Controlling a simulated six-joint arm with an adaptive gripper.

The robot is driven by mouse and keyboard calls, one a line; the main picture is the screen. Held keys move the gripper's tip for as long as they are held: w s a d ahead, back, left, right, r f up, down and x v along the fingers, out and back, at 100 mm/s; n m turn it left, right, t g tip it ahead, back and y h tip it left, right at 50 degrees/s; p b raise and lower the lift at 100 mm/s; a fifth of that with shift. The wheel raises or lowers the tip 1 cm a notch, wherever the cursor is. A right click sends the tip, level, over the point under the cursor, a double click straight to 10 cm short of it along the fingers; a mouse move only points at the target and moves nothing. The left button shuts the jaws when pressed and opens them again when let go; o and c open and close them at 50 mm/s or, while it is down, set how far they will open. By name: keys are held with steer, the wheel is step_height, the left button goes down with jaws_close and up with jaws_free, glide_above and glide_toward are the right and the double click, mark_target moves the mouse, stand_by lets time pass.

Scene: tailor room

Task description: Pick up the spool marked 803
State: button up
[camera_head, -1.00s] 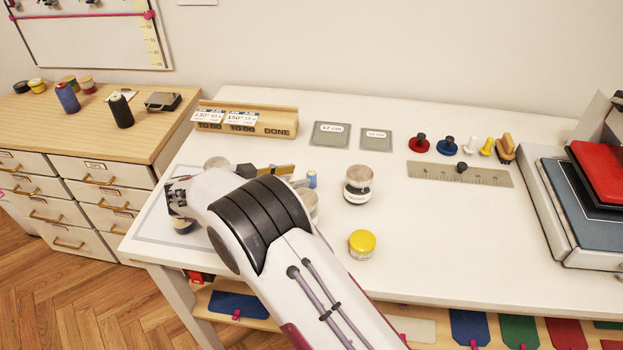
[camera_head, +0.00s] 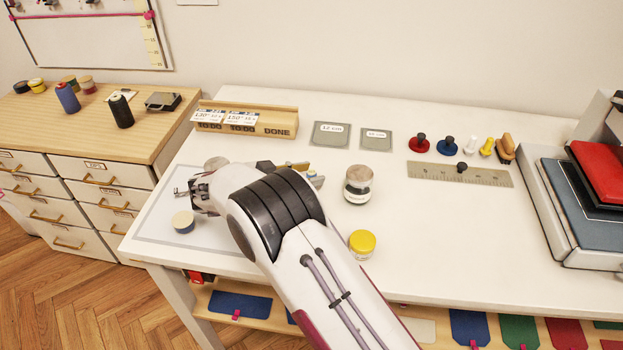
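No marking 803 is readable on anything in view. On the dresser at the left stand a blue spool (camera_head: 67,98) and a black spool (camera_head: 121,111), with smaller spools (camera_head: 77,84) behind them. A short round item with a pale top and dark blue side (camera_head: 183,222) stands on the pale mat (camera_head: 160,230) on the white table. My gripper (camera_head: 182,193) is over the mat, just behind and above that item in the picture. Its fingers are small and partly hidden, so I cannot tell whether they are open. A small blue item (camera_head: 312,175) is partly hidden behind my arm.
A wooden card rack (camera_head: 272,122) is at the back. A ruler (camera_head: 460,173), stampers and stacked boxes occupy the right. The front middle-right of the table is clear.

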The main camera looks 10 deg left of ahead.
steer(key=c, duration=0.9)
steer(key=shift+r, duration=5)
